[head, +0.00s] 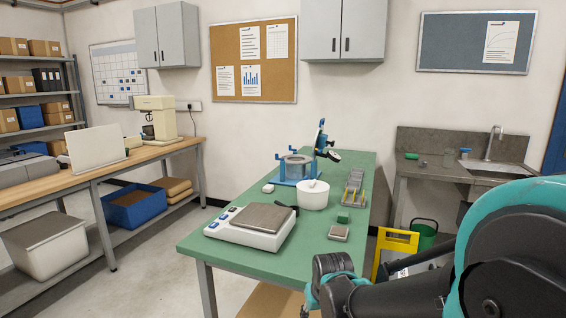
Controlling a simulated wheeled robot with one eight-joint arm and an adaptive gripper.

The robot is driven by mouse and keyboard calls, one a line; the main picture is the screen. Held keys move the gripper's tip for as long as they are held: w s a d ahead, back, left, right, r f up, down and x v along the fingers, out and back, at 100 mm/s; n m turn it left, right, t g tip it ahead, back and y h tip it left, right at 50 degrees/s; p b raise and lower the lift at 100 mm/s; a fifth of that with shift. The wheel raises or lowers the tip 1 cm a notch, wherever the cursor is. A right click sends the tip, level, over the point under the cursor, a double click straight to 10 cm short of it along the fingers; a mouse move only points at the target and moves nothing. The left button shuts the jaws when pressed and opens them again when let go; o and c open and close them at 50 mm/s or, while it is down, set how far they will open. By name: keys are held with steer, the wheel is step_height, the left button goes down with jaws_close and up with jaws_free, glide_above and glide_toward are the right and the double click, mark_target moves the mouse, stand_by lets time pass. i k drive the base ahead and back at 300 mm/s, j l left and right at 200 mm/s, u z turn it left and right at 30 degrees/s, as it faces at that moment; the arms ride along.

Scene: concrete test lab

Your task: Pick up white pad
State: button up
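A small white block-like object (268,188) lies on the green tabletop (240,195), left of the blue-framed apparatus (296,168). It is the thing that looks most like the white pad, but it is too small to be sure. Nothing touches it from above. My arm enters from the lower right, in front of the table's near right corner. No gripper fingers show in the head view, and nothing held can be seen.
A scale (250,242) with a grey plate, a white bowl (313,196), a green block (343,217), a small square tray (339,233) and a grey rack (353,189) stand on the table. A yellow sign (399,240) stands at right. The table's near left corner is clear.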

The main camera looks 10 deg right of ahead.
mark_target(268, 189)
steer(key=i+j+u, duration=0.3)
steer(key=j+u, duration=0.15)
steer(key=i+j+u, duration=0.95)
steer(key=i+u, duration=0.35)
steer(key=i+z, duration=0.25)
steer(key=i, duration=0.3)
steer(key=i+j+z, duration=0.25)
steer(key=i, duration=0.3)
steer(key=i+l+z, duration=0.2)
steer(key=z, duration=0.25)
steer(key=i+z, duration=0.75)
steer(key=z, duration=0.2)
steer(key=i+j+z, duration=0.2)
steer(key=z, duration=0.25)
steer(key=i, duration=0.1)
